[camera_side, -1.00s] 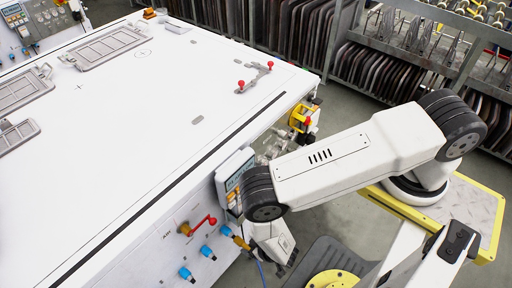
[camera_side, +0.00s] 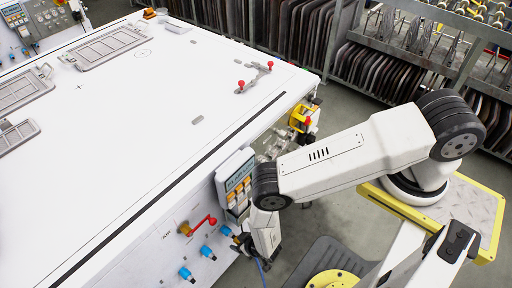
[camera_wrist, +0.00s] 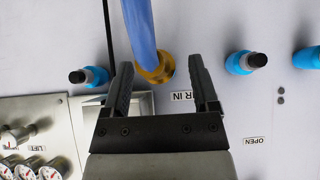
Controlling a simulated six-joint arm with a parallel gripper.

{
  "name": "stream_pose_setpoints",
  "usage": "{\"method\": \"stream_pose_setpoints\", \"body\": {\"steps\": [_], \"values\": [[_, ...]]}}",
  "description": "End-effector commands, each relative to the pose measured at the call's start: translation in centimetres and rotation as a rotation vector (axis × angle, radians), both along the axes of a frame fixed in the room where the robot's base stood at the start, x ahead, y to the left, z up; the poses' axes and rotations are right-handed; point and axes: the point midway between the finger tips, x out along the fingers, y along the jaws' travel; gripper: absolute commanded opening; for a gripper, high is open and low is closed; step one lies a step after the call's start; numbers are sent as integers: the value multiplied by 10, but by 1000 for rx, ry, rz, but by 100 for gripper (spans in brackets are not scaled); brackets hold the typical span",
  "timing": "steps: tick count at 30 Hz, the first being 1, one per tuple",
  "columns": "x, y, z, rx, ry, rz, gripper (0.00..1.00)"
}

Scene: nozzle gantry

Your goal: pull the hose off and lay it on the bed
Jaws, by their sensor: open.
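The blue hose (camera_wrist: 140,28) runs down from the top edge in the wrist view and ends at a brass fitting (camera_wrist: 155,68) on the white panel. My gripper (camera_wrist: 161,64) is open, with one finger on each side of the fitting and visible gaps to both. Whether the fingers reach as deep as the hose is hard to tell. In the side view my gripper (camera_side: 246,244) is low at the front panel, largely hidden by my wrist. A thin blue piece of hose (camera_side: 262,265) shows below it. The bed (camera_side: 130,130) is the broad white top, with wide bare areas.
Blue capped ports (camera_wrist: 240,62) sit on both sides of the fitting. A gauge panel (camera_wrist: 35,145) is at lower left in the wrist view. In the side view, a red-handled valve (camera_side: 198,226) and a control box (camera_side: 235,180) are close to my wrist. Grey grates (camera_side: 105,45) lie on the bed.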

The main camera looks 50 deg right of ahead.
Motion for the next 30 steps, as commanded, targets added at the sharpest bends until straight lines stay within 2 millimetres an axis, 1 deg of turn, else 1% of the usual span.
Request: {"method": "stream_pose_setpoints", "body": {"steps": [28, 29, 30], "values": [[0, 0, 0, 0, 0, 0, 76], [0, 0, 0, 0, 0, 0, 73], [0, 0, 0, 0, 0, 0, 61]]}}
